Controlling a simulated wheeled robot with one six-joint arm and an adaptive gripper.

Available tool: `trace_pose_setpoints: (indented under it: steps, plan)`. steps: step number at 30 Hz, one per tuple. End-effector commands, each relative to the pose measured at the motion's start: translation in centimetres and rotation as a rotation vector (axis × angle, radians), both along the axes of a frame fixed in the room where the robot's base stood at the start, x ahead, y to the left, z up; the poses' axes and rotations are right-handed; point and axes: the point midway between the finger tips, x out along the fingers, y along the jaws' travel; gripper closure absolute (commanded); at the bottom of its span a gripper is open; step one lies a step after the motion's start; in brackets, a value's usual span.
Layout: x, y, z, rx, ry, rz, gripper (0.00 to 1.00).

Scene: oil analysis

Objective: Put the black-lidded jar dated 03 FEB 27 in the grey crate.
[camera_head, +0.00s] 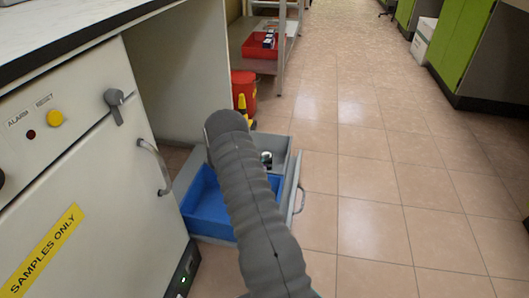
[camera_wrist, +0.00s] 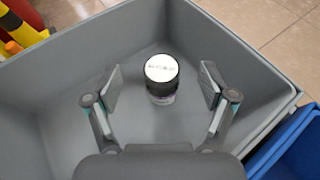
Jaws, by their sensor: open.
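A jar with a black lid (camera_wrist: 162,78) stands upright on the floor of the grey crate (camera_wrist: 235,50). A white label with dark print is on top of its lid, too small to read the date. My gripper (camera_wrist: 160,85) is open, with one finger on each side of the jar and a visible gap on both sides.
A blue crate (camera_head: 204,207) sits beside the grey crate in an open drawer with a handle (camera_head: 299,199). A red bin (camera_head: 245,90) stands behind. A red tray (camera_head: 262,46) with small jars is on a low shelf. The tiled floor at right is clear.

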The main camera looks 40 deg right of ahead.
Motion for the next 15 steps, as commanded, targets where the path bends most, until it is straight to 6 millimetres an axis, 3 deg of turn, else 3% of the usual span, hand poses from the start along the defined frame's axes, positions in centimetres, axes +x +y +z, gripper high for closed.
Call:
trace_pose_setpoints:
  steps: [6, 15]
  plan:
    - [-0.5, 4.1, 1.8, 0.0, 0.001, 0.002, 0.17]
    - [-0.9, 6.8, 3.0, 0.0, -0.001, -0.003, 0.17]
